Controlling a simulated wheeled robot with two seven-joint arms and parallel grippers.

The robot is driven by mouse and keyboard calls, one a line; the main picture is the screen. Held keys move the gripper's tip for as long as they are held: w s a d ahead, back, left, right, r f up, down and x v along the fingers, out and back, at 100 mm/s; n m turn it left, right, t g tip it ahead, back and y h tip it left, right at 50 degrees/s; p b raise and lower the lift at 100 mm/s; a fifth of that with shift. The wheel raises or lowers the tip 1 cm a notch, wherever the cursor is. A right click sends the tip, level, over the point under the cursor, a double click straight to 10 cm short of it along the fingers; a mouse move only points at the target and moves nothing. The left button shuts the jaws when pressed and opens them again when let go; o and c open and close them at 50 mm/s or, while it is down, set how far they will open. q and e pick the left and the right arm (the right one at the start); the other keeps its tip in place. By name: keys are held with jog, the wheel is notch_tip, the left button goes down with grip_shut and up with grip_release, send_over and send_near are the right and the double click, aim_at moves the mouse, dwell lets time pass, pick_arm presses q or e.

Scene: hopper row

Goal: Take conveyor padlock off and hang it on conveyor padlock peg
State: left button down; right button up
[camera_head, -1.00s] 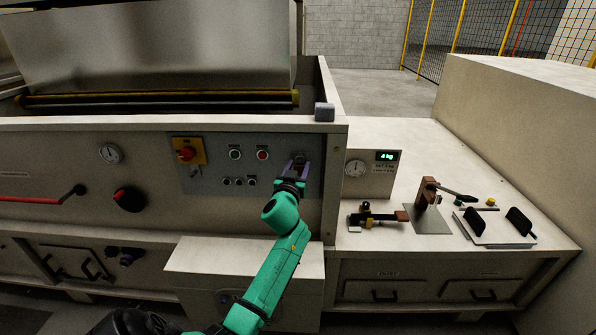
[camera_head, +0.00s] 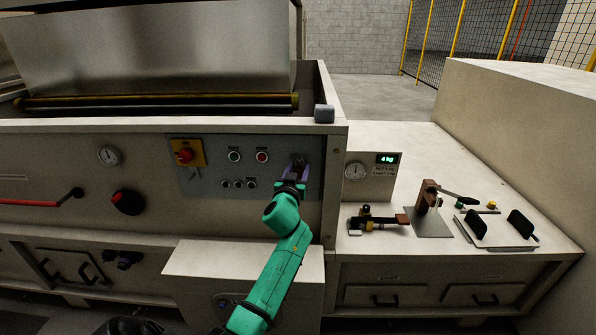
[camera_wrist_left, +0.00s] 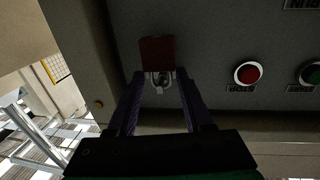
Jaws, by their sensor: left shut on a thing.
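My left gripper (camera_head: 298,165) is at the right end of the grey control panel (camera_head: 214,170), its purple fingers pointing at the panel. In the left wrist view a padlock with a dark red body (camera_wrist_left: 157,52) and a pale metal shackle is between the fingertips (camera_wrist_left: 160,74). The gripper is shut on it. The shackle is at a small metal fitting on the panel; I cannot tell whether it is still around it. In the head view the fingers mostly hide the padlock. I cannot make out the padlock peg. My right gripper is not in view.
Red and green buttons (camera_head: 248,156) and a red knob on a yellow plate (camera_head: 184,152) sit left of the gripper. A grey box ledge (camera_head: 240,258) juts out below. The right-hand bench holds a scale display (camera_head: 386,158), a brown-handled tool (camera_head: 376,219) and a black-and-white tray (camera_head: 497,235).

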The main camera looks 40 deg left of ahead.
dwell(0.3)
pick_arm(q)
jog(key=shift+c, duration=1.1)
grip_release()
jog(key=shift+r, duration=0.1)
jog(key=b+v, duration=0.1)
jog(key=v, duration=1.3)
jog(key=shift+s+d+b, duration=0.15)
jog(key=shift+s+b, duration=0.1)
jog(key=shift+b, duration=0.15)
